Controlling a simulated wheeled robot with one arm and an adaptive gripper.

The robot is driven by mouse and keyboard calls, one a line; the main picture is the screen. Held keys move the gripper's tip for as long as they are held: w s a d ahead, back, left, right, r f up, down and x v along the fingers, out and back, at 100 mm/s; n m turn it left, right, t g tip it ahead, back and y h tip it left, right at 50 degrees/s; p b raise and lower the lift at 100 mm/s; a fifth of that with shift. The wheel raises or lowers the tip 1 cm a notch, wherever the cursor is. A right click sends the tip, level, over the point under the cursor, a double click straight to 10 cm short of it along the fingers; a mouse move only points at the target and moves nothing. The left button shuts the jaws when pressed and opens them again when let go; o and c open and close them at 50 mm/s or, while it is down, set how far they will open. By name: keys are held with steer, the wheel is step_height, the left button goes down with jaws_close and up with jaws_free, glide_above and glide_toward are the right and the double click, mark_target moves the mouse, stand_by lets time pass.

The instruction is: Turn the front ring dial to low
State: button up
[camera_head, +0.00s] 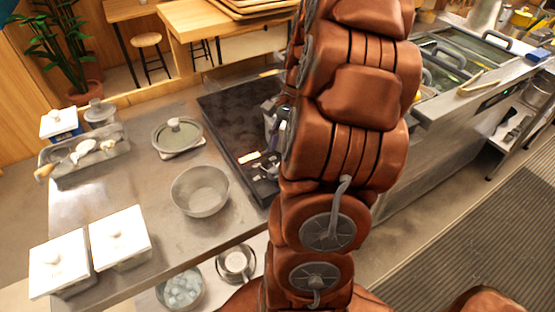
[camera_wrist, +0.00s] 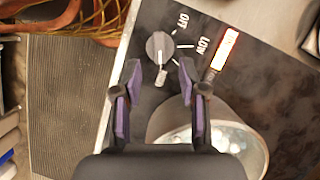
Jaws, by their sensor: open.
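The dial (camera_wrist: 159,47) is a round grey knob on a dark panel, in the upper middle of the wrist view. The printed words OFF (camera_wrist: 182,18) and LOW (camera_wrist: 203,46) lie to its right, and a glowing red-orange label (camera_wrist: 225,49) lies beyond them. A small grey stub (camera_wrist: 162,77) shows just below the knob; I cannot tell which mark the dial points to. My gripper (camera_wrist: 159,72) is open and empty, its two purple-padded fingers apart on either side below the knob. In the head view my arm hides most of the gripper and the dial.
A metal pot (camera_wrist: 225,136) stands close to the right finger. Floor matting (camera_head: 485,200) lies at right.

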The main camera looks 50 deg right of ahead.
mark_target(276, 167)
steer(key=shift+p+x, duration=0.55)
steer(key=shift+x, duration=1.9)
jaws_close()
